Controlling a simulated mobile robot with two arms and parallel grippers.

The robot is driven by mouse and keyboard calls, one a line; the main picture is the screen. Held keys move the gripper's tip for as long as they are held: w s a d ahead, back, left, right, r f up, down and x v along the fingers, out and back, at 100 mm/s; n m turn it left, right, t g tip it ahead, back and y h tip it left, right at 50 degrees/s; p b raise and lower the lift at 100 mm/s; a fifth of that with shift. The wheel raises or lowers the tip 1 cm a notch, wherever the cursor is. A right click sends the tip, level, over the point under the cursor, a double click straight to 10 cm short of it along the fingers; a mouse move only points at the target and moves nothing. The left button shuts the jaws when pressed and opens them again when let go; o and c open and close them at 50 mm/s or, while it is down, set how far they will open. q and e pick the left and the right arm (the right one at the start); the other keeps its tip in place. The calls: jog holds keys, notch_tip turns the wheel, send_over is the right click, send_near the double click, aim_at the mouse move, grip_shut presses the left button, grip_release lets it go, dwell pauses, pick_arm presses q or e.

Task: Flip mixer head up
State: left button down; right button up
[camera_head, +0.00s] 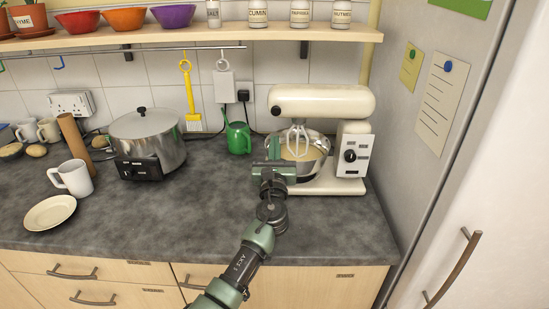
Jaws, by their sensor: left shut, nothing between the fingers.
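A cream stand mixer (322,101) stands at the back right of the counter. Its head is down and level, with the whisk (297,141) hanging into the steel bowl (316,158). The mixer's body at the right has a black knob (350,155). My left gripper (274,150) is shut and empty, in front of the bowl's left side and below the head's left end. It hides part of the bowl and base; I cannot tell if it touches the bowl. My right gripper is not in view.
A green watering can (238,138) and a steel cooker (148,138) stand left of the mixer. A white mug (74,178) and a plate (50,212) are farther left. A shelf (215,35) hangs above the mixer. The front middle counter is clear.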

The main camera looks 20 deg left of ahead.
pick_arm(q)
jog(key=r+p, duration=0.2)
jog(key=r, duration=0.1)
jog(key=shift+w+a, duration=0.1)
jog(key=shift+w, duration=0.1)
jog(key=shift+s+r+p, duration=0.2)
jog(key=shift+r+p, duration=0.25)
jog(key=shift+r, duration=0.1)
jog(key=shift+w, duration=0.1)
